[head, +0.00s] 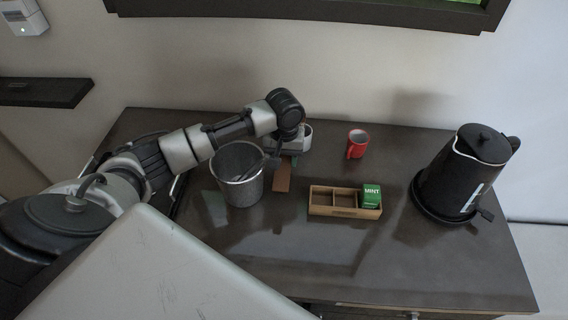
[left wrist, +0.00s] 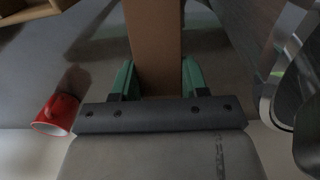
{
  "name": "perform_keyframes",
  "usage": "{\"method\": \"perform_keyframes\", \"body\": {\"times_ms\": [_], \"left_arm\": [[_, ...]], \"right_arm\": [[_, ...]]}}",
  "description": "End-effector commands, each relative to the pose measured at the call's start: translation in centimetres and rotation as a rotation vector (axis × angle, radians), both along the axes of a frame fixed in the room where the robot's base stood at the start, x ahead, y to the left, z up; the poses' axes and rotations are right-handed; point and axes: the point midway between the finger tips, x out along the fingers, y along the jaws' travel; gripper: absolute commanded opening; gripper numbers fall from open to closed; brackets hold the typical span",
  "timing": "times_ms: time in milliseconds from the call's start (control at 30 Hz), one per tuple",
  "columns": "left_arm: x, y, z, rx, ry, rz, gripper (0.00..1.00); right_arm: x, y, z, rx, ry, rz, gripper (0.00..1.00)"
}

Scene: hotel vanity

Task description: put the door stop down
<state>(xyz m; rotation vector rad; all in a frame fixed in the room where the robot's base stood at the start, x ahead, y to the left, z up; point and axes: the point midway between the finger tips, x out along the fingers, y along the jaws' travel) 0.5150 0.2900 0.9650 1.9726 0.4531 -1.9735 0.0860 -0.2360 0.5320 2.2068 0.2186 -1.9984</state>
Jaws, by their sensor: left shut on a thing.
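The door stop is a plain brown block (head: 282,175), seen in the head view below my left gripper (head: 291,157). In the left wrist view the brown door stop (left wrist: 153,45) runs between the green fingers of my left gripper (left wrist: 155,78), which is shut on it. Its upper end is hidden by the gripper in the head view. It is over the dark vanity top (head: 330,250), between the metal bucket and the wooden tray. I cannot tell whether its lower end touches the surface. My right gripper is not in view.
The metal bucket (head: 238,186) stands close to the left of the door stop. The wooden tray (head: 331,207) with a green mint box (head: 371,195) is to its right. A red mug (head: 357,144) is behind, and a black kettle (head: 463,175) stands far right. The front middle is clear.

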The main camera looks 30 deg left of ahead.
Motion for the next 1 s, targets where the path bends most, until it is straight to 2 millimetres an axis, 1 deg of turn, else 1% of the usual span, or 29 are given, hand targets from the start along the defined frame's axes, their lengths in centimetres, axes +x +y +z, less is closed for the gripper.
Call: {"method": "perform_keyframes", "body": {"times_ms": [100, 233, 300, 633, 667, 800, 1000], "left_arm": [[-0.1, 0.0, -1.8, 0.0, 0.004, -0.001, 0.19], [-0.1, 0.0, -3.2, 0.0, 0.001, 0.0, 0.19], [0.0, 0.0, -3.5, 0.0, 0.0, 0.0, 0.19], [-0.1, -0.1, -3.8, 0.0, 0.001, 0.0, 0.19], [-0.1, -0.1, -3.9, 0.0, 0.0, -0.001, 0.47], [-0.1, -0.1, -3.8, 0.001, 0.0, -0.001, 0.69], [0.0, -0.1, -3.8, 0.001, 0.0, -0.001, 0.7]], "right_arm": [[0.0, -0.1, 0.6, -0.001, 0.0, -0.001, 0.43], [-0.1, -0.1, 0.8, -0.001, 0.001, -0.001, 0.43], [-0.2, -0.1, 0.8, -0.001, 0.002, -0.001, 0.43], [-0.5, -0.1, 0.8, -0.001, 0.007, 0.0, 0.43], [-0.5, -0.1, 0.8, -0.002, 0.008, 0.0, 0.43], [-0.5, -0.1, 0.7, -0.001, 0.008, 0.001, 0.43], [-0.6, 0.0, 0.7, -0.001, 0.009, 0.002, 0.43]]}}
